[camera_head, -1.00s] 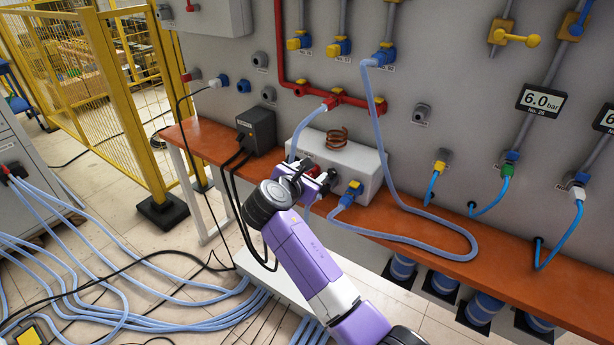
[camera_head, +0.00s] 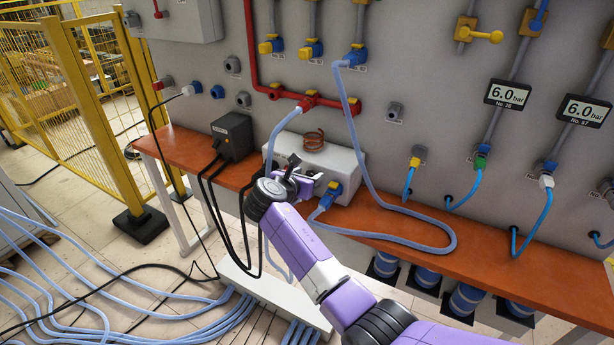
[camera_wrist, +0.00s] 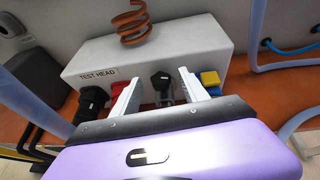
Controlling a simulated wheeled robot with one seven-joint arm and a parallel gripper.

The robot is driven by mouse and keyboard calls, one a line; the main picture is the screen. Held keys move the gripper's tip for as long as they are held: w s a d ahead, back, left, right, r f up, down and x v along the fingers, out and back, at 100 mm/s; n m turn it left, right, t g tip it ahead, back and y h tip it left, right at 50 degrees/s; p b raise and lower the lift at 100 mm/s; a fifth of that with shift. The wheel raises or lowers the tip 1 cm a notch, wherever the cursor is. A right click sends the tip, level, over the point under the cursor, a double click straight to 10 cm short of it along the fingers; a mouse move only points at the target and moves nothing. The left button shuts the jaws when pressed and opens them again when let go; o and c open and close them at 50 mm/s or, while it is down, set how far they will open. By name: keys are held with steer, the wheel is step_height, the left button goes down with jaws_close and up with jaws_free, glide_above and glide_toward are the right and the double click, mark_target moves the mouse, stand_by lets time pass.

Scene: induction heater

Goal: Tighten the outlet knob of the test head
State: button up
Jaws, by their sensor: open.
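The test head (camera_head: 345,165) is a white box with a copper coil on top, standing on the orange bench; its label shows in the wrist view (camera_wrist: 98,75). A black knob (camera_wrist: 161,80) on its front lies between the fingers of my gripper (camera_wrist: 160,78), which is open, with a visible gap to each side. A red part (camera_wrist: 148,90) is partly hidden behind the left finger. A blue fitting with a yellow top (camera_wrist: 210,79) is just right of the right finger. No label marks which is the outlet. In the head view my gripper (camera_head: 303,180) hides much of the box front.
A black connector (camera_wrist: 93,98) sits at the box's left. A dark box (camera_head: 232,135) with black cables stands left on the bench (camera_head: 400,222). A light-blue hose (camera_head: 400,236) loops across the bench at right. The grey panel (camera_head: 420,60) rises behind.

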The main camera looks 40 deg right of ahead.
jaws_close()
